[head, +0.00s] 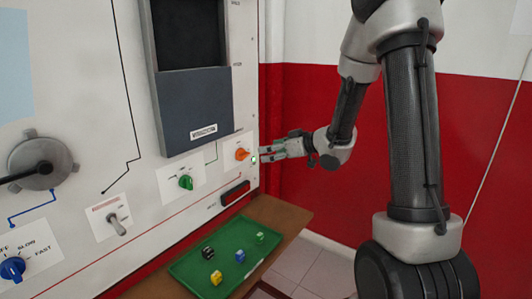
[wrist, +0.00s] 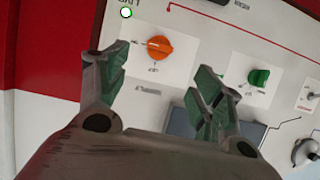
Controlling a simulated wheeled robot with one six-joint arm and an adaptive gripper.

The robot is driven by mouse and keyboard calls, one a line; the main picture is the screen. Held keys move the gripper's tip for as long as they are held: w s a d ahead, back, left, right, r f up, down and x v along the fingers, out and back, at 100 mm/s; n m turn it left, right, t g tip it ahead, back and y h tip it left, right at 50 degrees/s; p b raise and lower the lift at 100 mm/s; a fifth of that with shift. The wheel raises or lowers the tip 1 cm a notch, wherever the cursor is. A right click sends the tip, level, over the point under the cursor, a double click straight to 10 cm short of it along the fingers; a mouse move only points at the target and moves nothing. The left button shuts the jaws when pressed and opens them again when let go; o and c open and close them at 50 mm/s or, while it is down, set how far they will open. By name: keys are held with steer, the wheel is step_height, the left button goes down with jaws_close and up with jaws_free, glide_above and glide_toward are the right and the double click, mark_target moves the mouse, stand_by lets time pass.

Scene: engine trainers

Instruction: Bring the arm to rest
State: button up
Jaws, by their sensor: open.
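My gripper (head: 264,154) is open and empty, extended toward the right edge of the white control panel (head: 140,225). In the wrist view its two green-grey fingers (wrist: 160,92) stand apart with nothing between them. The orange knob (head: 242,154) on the panel is just ahead of the fingertips; it also shows in the wrist view (wrist: 159,48). The fingers look apart from the knob, though the exact gap is hard to tell. My arm reaches down from the upper right, bent at the elbow.
A green knob (head: 186,182), a toggle switch (head: 117,224) and a blue knob (head: 12,268) are on the panel. Below, a green tray (head: 185,272) with several small coloured cubes lies on a brown shelf (head: 282,216). A red and white wall (head: 300,100) stands behind my arm.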

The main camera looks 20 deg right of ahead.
stand_by(0.4)
steer(key=s+d+f+m+g+h, duration=0.2)
steer(key=s+d+f+h, duration=0.2)
steer(key=d, duration=0.3)
steer(key=s+d+f+m+g+h, duration=0.1)
steer(key=s+d+f+g+h, duration=0.3)
steer(key=d, duration=0.4)
steer(key=s+d+r+m+g+h, duration=0.1)
steer(key=s+r, duration=0.1)
steer(key=s, duration=0.4)
steer(key=s+d+r+m+g+h, duration=0.1)
steer(key=s+r+m, duration=0.15)
steer(key=s, duration=0.35)
steer(key=s+a+r+y, duration=0.1)
steer(key=s+a+r, duration=0.3)
steer(key=s+r, duration=0.2)
steer(key=s+a+r+t+y, duration=0.1)
steer(key=s+a+r, duration=0.3)
steer(key=s, duration=0.5)
step_height(320, 180, up, 2)
steer(key=shift+a+r+t, duration=0.15)
steer(key=shift+a+t, duration=0.15)
steer(key=shift+a, duration=0.1)
